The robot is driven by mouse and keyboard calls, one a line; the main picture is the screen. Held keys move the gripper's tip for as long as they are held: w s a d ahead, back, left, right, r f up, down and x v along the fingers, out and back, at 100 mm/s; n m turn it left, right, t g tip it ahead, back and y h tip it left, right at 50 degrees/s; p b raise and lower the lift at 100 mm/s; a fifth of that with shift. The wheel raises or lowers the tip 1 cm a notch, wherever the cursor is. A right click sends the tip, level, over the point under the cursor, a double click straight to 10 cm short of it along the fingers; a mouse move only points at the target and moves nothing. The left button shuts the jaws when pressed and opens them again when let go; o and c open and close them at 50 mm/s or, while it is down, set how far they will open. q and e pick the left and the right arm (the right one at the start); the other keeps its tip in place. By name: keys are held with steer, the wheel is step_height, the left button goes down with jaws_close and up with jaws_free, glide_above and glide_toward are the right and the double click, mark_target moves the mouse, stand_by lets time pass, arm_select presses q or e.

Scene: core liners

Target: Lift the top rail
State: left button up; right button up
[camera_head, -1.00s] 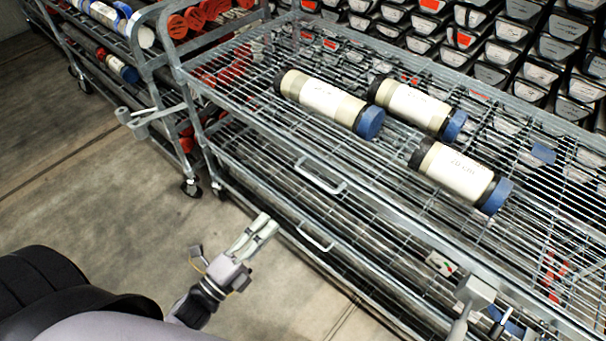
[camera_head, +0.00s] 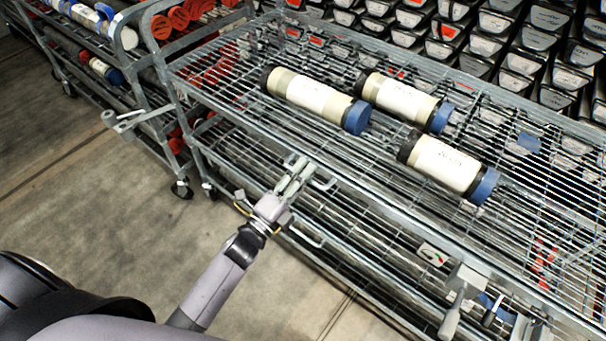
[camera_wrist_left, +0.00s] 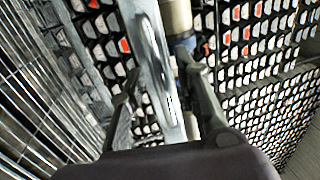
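The cart's top front rail (camera_head: 395,230) is a grey metal bar along the near edge of the wire shelf. A bent metal handle (camera_head: 326,184) is on it. My left gripper (camera_head: 297,170) is at this handle, coming from below and the left. In the left wrist view, a pale metal bar (camera_wrist_left: 155,65) runs between the two spread fingers of my left gripper (camera_wrist_left: 160,85). A gap shows on at least one side, so the fingers look open. Whether they touch the bar cannot be told. My right gripper is not in view.
Three core tubes with blue ends lie on the shelf: left (camera_head: 310,95), middle (camera_head: 400,98), right (camera_head: 445,165). A lower handle (camera_head: 305,236) hangs below. Another cart (camera_head: 75,75) stands at the left. Stacked dark boxes (camera_head: 480,40) fill the back. The floor (camera_head: 110,210) at left is clear.

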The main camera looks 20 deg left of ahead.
arm_select(q)
steer(key=shift+c, duration=0.2)
jaws_close()
stand_by(0.7)
